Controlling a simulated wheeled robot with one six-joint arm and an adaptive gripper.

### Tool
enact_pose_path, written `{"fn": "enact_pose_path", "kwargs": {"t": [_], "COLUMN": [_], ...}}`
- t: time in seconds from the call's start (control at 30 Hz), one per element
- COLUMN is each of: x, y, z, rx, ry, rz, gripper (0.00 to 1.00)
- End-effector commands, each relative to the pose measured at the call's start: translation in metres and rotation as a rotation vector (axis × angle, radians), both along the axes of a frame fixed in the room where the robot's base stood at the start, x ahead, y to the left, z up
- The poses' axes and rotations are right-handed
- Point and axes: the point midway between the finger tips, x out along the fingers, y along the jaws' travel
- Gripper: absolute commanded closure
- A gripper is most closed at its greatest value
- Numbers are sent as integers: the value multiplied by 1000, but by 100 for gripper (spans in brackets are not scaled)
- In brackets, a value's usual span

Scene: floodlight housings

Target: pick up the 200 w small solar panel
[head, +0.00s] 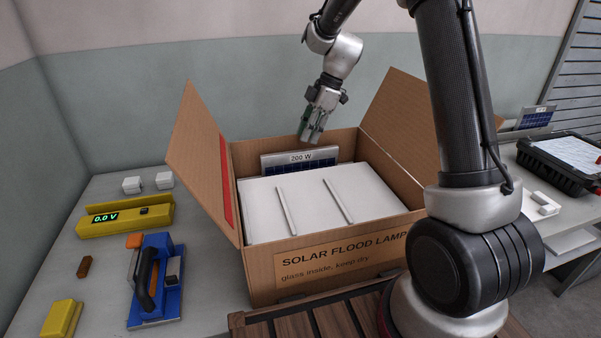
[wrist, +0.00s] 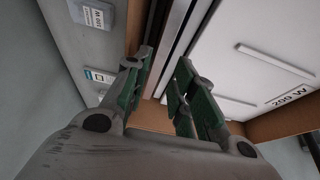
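The small solar panel marked 200 W (head: 301,158) stands upright at the back inside the cardboard box (head: 290,278). Its silver top edge and some blue cells show in the head view; its lower part is hidden behind a large white panel with two bars (head: 262,213). My gripper (head: 312,136) points down just above the solar panel's top edge, near the box's back wall. In the wrist view its green-padded fingers (wrist: 164,62) are apart, with nothing held. A silver and dark edge (wrist: 177,38), which looks like the solar panel's top, runs up from the gap between them.
Raised box flaps stand left (head: 200,150) and right (head: 398,115) of my gripper. A yellow meter (head: 128,217), a blue tool (head: 156,285) and small white blocks (head: 148,183) lie on the left table. A black tray (head: 568,160) and another small panel (head: 535,117) are at right.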

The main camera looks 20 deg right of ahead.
Motion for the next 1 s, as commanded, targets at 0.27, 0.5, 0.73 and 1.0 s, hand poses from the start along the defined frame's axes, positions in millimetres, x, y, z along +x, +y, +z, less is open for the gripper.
{"fn": "enact_pose_path", "kwargs": {"t": [0.27, 0.5, 0.73, 1.0], "x": [0, 0, 0, 0], "y": [11, 22, 26, 26], "z": [-28, -61, -71, -71], "rx": [0, 0, 0, 0], "ry": [1, 2, -1, -1], "rz": [4, 3, 2, 2], "gripper": [74, 74, 74, 100]}}
